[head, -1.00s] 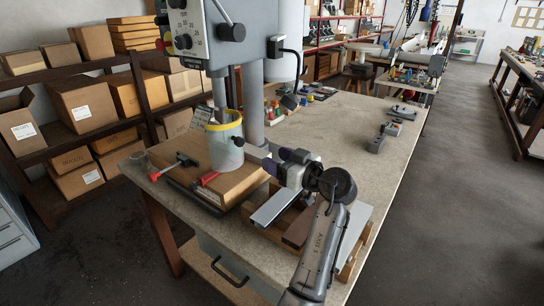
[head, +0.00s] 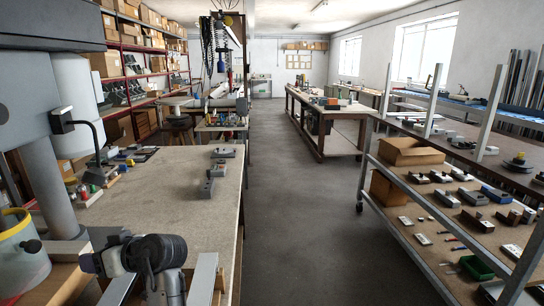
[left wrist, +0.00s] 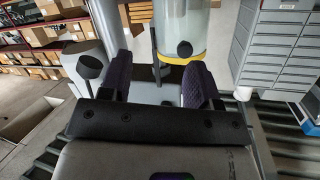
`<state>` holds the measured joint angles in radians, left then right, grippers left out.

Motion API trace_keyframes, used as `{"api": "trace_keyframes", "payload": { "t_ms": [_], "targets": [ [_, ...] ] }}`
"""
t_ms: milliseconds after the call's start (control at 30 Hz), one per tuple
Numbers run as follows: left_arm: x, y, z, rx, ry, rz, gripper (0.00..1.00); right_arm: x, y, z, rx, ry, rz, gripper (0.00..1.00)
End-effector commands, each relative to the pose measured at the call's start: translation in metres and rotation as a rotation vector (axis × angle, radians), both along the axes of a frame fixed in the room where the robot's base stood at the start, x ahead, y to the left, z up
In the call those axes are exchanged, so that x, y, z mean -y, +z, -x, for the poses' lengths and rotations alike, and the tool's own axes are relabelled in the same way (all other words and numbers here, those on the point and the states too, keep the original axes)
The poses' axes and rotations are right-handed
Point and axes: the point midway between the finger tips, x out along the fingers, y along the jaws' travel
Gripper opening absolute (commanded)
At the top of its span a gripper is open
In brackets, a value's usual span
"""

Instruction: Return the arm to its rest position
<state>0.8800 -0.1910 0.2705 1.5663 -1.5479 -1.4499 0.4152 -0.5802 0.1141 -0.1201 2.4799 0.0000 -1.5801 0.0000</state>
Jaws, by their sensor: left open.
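My left gripper (head: 92,263) is at the lower left of the head view, beside the drill press's grey column, with my arm coming up from the bottom edge. In the left wrist view its two dark-padded fingers (left wrist: 158,78) stand apart with nothing held between them. The clear guard with a yellow rim (left wrist: 180,35) shows beyond the fingers. Pale shutter profiles (head: 204,278) lie on the near part of the bench beside my wrist, partly hidden by it. My right gripper is not in view.
The workbench (head: 180,215) carries grey blocks (head: 207,187) near its right edge. The drill press column (head: 52,185) stands close on the left. The floor aisle (head: 300,210) is clear. A shelved trolley (head: 420,215) stands on the right.

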Motion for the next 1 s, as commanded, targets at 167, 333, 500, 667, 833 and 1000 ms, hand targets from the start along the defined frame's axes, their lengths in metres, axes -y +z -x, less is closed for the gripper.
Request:
{"api": "trace_keyframes", "payload": {
  "t_ms": [167, 333, 500, 667, 833, 1000],
  "targets": [
    [0.020, 0.012, -0.009, 0.069, -0.291, 0.186, 0.57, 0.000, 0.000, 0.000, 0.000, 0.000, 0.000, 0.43],
    [0.055, 0.039, -0.008, 0.167, -0.644, 0.248, 0.57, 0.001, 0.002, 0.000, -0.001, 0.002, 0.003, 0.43],
    [0.108, 0.016, 0.016, 0.151, -1.015, 0.261, 0.57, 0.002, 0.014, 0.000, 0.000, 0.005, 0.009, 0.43],
    [0.154, -0.039, 0.060, 0.069, -1.263, 0.317, 0.57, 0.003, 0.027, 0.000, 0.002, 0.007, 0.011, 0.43],
    [0.184, -0.102, 0.117, -0.069, -1.395, 0.404, 0.57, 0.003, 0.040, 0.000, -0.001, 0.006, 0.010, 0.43],
    [0.194, -0.166, 0.183, -0.255, -1.412, 0.502, 0.57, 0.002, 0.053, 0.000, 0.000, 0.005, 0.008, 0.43]
  ]
}}
